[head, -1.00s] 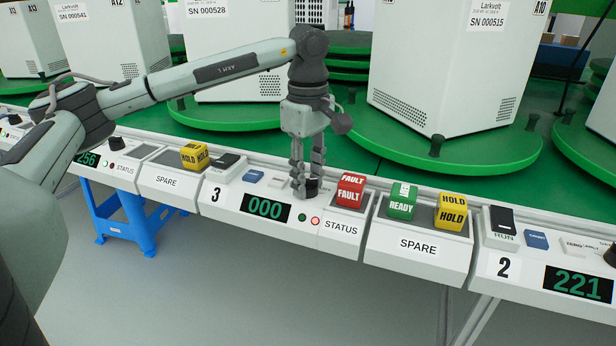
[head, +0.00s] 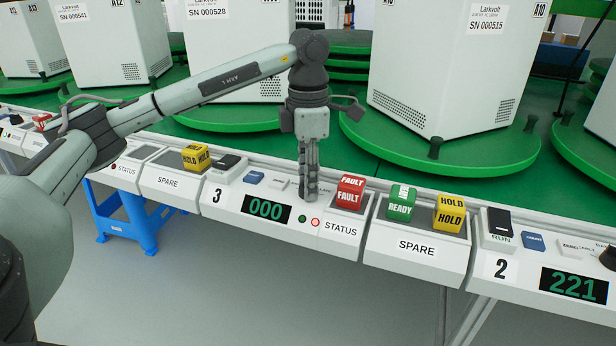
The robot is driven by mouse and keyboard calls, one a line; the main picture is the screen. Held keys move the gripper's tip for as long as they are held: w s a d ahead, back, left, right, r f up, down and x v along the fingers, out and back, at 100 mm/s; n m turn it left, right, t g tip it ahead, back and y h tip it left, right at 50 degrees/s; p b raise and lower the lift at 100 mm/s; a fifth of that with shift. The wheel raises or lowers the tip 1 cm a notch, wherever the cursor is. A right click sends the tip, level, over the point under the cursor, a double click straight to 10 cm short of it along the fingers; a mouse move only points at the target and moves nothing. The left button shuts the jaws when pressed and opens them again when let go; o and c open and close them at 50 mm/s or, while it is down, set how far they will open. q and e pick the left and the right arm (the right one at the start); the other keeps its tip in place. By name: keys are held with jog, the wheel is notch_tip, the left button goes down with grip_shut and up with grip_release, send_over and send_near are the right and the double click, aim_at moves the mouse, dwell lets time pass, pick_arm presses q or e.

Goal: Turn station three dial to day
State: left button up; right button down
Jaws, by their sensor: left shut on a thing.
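The station three panel (head: 234,207) is in the middle of the head view, with a "3" label and a green display (head: 265,208) reading 000. My left gripper (head: 309,194) points straight down at the panel's right part, with its fingers in line, one before the other. It is shut on the station three dial, which the fingers hide almost wholly. The dial's pointer cannot be seen, and the small lettering beside it is too small to read. My right gripper is not in view.
Right of the gripper, a red FAULT cube (head: 350,193) sits in the status tray. Green READY (head: 401,203) and yellow HOLD (head: 450,213) cubes stand further right. A blue button (head: 254,178) and black switch (head: 230,162) lie left. A green turntable (head: 440,161) is behind.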

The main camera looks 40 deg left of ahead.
pick_arm(q)
jog(key=shift+n, duration=1)
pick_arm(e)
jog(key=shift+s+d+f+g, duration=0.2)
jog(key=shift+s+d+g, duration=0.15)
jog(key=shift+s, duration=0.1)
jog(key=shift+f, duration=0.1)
pick_arm(q)
jog(key=o, duration=1.2)
jog(key=shift+c, duration=0.2)
notch_tip(320, 180, up, 12)
